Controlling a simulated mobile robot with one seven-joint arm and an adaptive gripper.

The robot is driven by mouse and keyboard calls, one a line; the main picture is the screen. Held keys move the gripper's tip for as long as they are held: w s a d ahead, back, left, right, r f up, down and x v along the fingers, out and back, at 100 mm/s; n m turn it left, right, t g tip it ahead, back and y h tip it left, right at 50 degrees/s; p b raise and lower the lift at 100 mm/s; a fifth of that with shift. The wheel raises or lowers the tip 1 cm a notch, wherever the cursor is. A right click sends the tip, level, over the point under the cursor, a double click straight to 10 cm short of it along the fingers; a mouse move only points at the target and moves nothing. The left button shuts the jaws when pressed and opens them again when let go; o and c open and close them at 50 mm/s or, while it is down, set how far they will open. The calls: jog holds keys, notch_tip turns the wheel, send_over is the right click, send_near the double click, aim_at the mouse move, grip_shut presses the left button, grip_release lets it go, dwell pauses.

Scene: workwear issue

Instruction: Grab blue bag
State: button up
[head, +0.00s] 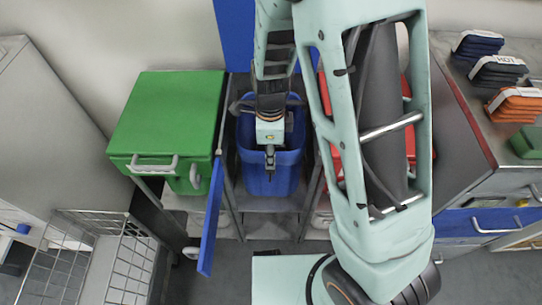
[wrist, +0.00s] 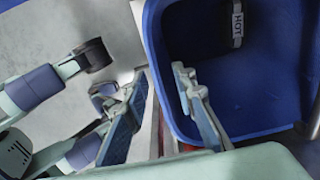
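A blue open-topped container (head: 285,180), the only bag-like blue thing I see, stands in the middle bay of a grey frame. My gripper (head: 270,163) points down at the bag's front side. In the wrist view my gripper (wrist: 160,78) is open, with one finger outside the bag and the other over its inside. The bag's wall lies between the fingers; contact cannot be told.
A green lidded box (head: 165,115) stands left of the bag, with an open blue door (head: 211,225) in front. A red container (head: 408,130) is right, partly behind my arm. A wire basket (head: 95,260) is lower left. Folded stacks (head: 515,105) lie on the right counter.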

jog(key=shift+f, duration=0.1)
grip_shut()
dwell(0.6)
